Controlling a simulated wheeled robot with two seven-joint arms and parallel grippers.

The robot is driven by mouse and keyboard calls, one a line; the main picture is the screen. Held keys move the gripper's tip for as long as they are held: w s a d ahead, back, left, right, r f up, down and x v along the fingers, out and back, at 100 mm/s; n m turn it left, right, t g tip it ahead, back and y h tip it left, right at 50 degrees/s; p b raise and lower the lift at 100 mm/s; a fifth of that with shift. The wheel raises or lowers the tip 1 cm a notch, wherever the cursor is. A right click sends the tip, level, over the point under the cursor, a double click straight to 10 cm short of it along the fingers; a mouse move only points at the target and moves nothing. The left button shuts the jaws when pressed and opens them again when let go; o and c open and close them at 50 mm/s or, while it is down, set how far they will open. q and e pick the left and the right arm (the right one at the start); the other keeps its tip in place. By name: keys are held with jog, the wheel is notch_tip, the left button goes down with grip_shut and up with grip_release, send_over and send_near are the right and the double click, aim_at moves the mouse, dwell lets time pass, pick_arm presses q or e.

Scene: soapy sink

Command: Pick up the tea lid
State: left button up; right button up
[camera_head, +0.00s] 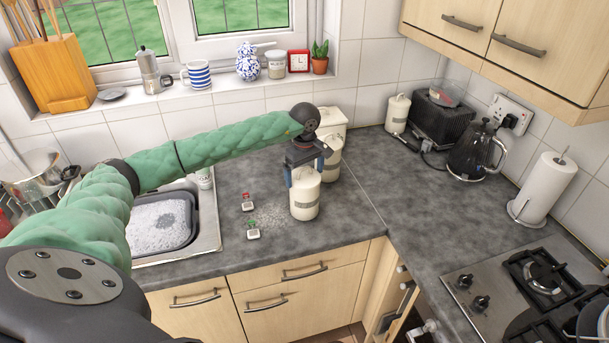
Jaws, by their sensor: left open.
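My left gripper (305,174) points down over the front cream canister (305,200), which stands on the grey worktop. Its blue fingers are open, one at each side of the canister's top. The canister's lid is mostly hidden by the gripper, so I cannot tell whether the fingers touch it. The label is too small to read, so I cannot confirm that this is the tea canister. Another cream canister (329,160) stands just behind it. My right gripper is not in view.
Two small items with red (247,203) and green (253,231) tops lie left of the canister, near spilled grains. The sink basin (160,224) with suds is further left. A kettle (474,150), paper roll (543,187) and hob (530,285) are right. The worktop corner is clear.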

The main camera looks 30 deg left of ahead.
pick_arm(q)
jog(key=shift+f, duration=0.1)
jog(key=c, duration=0.7)
jog(key=shift+o, duration=0.2)
